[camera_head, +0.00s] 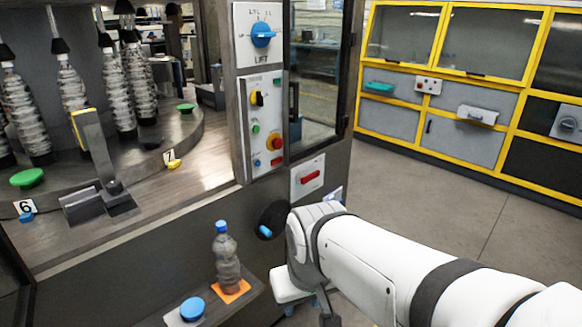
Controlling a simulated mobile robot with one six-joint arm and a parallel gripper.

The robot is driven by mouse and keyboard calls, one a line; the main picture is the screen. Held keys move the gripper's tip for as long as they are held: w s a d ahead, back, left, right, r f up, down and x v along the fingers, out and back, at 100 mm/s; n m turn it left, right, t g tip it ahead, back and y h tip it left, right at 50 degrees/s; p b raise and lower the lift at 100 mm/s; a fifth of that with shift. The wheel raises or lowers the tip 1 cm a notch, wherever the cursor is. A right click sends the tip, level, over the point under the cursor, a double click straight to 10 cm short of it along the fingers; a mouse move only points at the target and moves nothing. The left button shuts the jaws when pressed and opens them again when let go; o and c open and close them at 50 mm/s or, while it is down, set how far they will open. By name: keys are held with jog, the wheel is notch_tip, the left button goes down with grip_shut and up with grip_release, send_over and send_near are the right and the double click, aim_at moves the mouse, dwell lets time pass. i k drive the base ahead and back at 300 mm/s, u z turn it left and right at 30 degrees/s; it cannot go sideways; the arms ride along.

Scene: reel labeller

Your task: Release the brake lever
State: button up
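No label in view names a brake lever, so I cannot tell for certain which control it is. A red handle (311,177) lies slightly tilted on a white plate on the machine's front, below the switch panel. A flat upright lever (92,145) with a yellow edge stands in a metal bracket on the left worktop. A black round knob (272,219) with a blue grip is on the machine's front, just left of my arm. My white arm reaches in from the lower right, its bend close to this knob. I cannot make out my gripper's fingers.
A bottle (227,258) stands on an orange pad on the low shelf, beside a blue button (192,309). A panel (262,125) carries several switches, with a blue rotary knob (262,34) above. Yellow-framed cabinets (450,90) stand behind. The floor (430,185) between is clear.

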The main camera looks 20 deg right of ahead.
aim_at(300, 177)
jog(key=z, duration=0.55)
jog(key=k, duration=0.65)
jog(key=z, duration=0.45)
jog(key=i, duration=1.65)
jog(key=u, duration=0.65)
